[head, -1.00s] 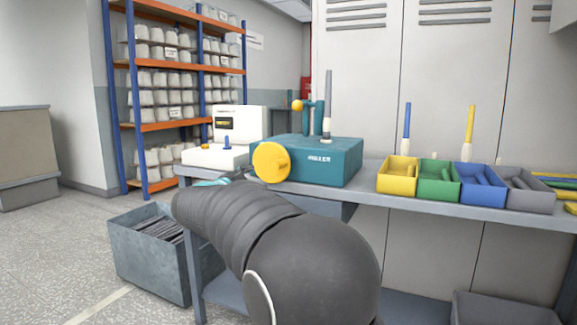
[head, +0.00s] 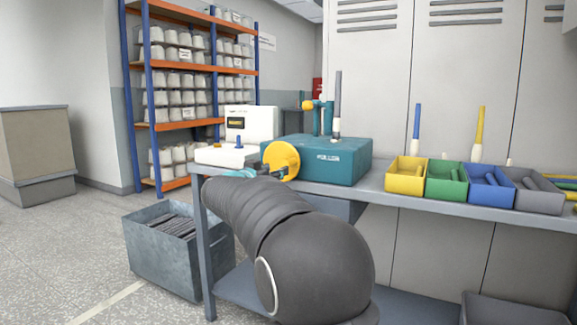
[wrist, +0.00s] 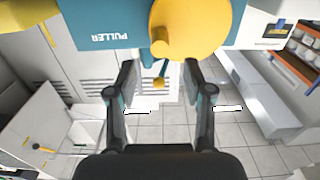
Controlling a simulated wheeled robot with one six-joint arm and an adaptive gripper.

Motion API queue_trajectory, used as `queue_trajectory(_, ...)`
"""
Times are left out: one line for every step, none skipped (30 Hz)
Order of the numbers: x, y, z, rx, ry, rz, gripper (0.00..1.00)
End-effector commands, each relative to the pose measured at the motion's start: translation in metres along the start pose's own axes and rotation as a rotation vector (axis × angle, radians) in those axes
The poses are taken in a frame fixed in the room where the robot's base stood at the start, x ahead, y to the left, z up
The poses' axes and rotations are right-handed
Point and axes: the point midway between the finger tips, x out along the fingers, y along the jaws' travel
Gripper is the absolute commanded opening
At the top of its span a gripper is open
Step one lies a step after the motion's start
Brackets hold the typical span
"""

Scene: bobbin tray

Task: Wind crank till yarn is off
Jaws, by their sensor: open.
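The teal puller box (head: 335,165) stands on the bench with a yellow crank wheel (head: 284,155) on its front left. A dark grey upright piece (head: 338,92) with a pale lower end stands on top, beside a teal post with an orange-yellow knob (head: 307,105). I cannot tell how much yarn is on it. My gripper (head: 262,171) is at the wheel's left side. In the wrist view my gripper (wrist: 160,78) is open and empty. The crank's yellow handle (wrist: 172,42) points toward it, just ahead of and between the fingertips, not clasped.
A white machine (head: 250,124) stands left of the puller. Yellow (head: 405,187), green, blue and grey bins line the bench to the right, with upright bobbins behind. A grey metal crate (head: 160,255) stands on the floor at left. A shelf of white cones (head: 180,90) is behind.

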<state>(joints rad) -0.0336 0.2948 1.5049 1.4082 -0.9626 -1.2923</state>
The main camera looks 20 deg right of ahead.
Motion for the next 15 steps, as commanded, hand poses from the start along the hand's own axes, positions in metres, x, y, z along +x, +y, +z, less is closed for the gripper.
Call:
queue_trajectory(0.011,0.001,0.001,0.000,0.000,0.003,0.52)
queue_trajectory(0.016,0.000,0.001,0.000,0.000,0.003,0.52)
queue_trajectory(0.023,0.000,0.001,0.000,0.000,0.001,0.52)
queue_trajectory(0.029,0.000,0.001,0.001,0.000,0.002,0.52)
queue_trajectory(0.035,0.000,0.001,0.001,0.000,0.002,0.52)
queue_trajectory(0.041,-0.001,0.001,0.001,0.000,0.000,0.52)
queue_trajectory(0.046,-0.001,0.001,0.001,0.000,0.000,0.52)
queue_trajectory(0.052,-0.001,0.001,0.001,0.000,0.001,0.52)
queue_trajectory(0.058,-0.001,0.001,0.000,0.000,0.000,0.52)
queue_trajectory(0.062,-0.001,0.001,0.001,0.000,-0.001,0.52)
queue_trajectory(0.066,-0.001,0.000,0.002,0.001,-0.002,0.52)
queue_trajectory(0.071,-0.001,0.001,0.002,0.000,-0.001,0.52)
queue_trajectory(0.074,-0.001,0.001,0.002,0.000,-0.001,0.52)
queue_trajectory(0.077,-0.001,0.000,0.002,0.000,-0.001,0.52)
queue_trajectory(0.080,-0.001,0.000,0.002,0.000,-0.001,0.52)
